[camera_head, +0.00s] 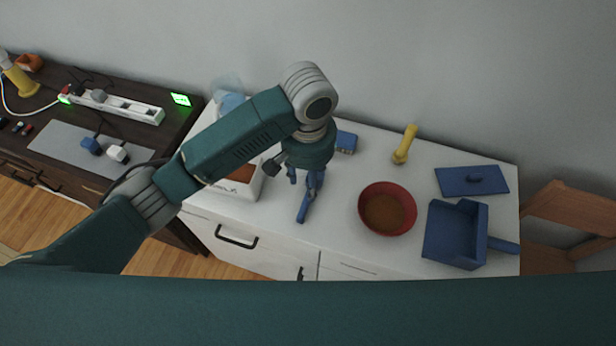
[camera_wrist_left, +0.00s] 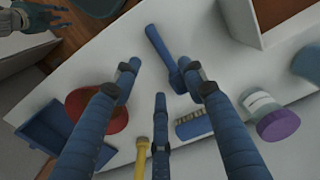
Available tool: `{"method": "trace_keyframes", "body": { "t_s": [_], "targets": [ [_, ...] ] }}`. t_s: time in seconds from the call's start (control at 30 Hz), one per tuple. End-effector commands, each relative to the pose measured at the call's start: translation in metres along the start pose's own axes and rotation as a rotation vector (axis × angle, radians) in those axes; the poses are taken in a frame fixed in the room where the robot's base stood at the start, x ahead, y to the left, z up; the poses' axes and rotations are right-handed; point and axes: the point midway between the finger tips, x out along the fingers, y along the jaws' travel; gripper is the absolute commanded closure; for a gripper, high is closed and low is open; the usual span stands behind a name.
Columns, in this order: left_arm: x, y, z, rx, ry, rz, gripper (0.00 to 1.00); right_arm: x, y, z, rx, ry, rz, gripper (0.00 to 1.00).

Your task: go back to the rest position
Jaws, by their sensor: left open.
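My left gripper (camera_head: 306,182) is above the white counter (camera_head: 335,225), fingers pointing down. In the left wrist view its blue fingers (camera_wrist_left: 160,80) are spread apart with nothing between them. A blue tool with a long handle (camera_wrist_left: 158,45) lies on the counter beyond the fingertips, apart from them as far as I can tell. In the head view it is hard to separate from the blue fingers. A teal and grey hand, apparently my right gripper (camera_wrist_left: 40,18), shows at the top left of the left wrist view; its jaw state is unclear.
A jar with a purple lid (camera_wrist_left: 278,124) is near. A dark desk (camera_head: 70,150) stands left, a wooden chair (camera_head: 575,210) right.

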Motion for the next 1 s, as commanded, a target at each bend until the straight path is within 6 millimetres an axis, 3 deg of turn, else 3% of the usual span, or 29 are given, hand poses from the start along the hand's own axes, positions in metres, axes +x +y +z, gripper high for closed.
{"method": "trace_keyframes", "body": {
  "t_s": [0.2, 0.73, 0.87, 1.0],
  "targets": [
    [-0.014, 0.0, 0.0, 0.0, 0.001, 0.0, 0.58, 0.003, 0.0, 0.001, 0.0, -0.001, 0.0, 0.6],
    [-0.014, 0.0, 0.0, 0.0, 0.0, 0.001, 0.58, 0.002, 0.0, 0.001, 0.0, 0.0, 0.0, 0.6],
    [-0.006, 0.01, 0.007, 0.015, 0.009, 0.043, 0.58, 0.003, 0.0, 0.001, 0.0, 0.0, 0.0, 0.6],
    [0.012, 0.03, 0.026, 0.042, 0.055, 0.161, 0.58, 0.003, 0.0, 0.001, 0.0, 0.0, 0.0, 0.6]
  ]
}}
